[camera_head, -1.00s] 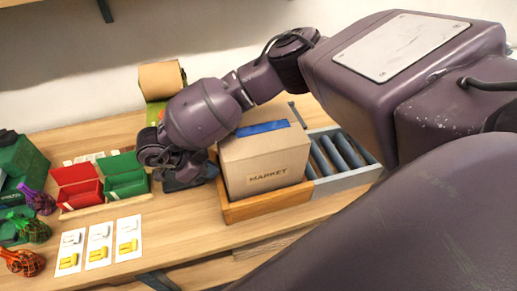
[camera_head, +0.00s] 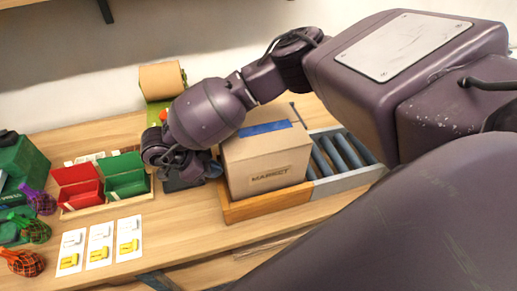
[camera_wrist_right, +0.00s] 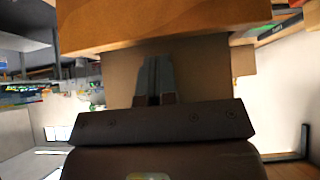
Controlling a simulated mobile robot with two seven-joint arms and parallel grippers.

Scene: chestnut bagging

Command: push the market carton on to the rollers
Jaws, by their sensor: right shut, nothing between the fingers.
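The market carton (camera_head: 267,165) is a brown closed box with blue tape on top and MARKET printed on its front. It sits upright in a wooden tray (camera_head: 268,207), left of the grey-framed rollers (camera_head: 340,152). My right gripper (camera_head: 213,169) is low at the carton's left side, partly hidden by its own wrist. In the right wrist view its fingers (camera_wrist_right: 154,78) are together and empty, against or very near the carton's plain face (camera_wrist_right: 205,75); exact contact cannot be told. The tray's wooden edge (camera_wrist_right: 165,22) crosses the top there. My left gripper is not seen.
Red bin (camera_head: 78,187) and green bin (camera_head: 125,175) stand left of my gripper. White cards (camera_head: 100,243) with yellow pieces lie in front. Netted bags (camera_head: 28,262) are at the far left. My right arm hides much of the right side.

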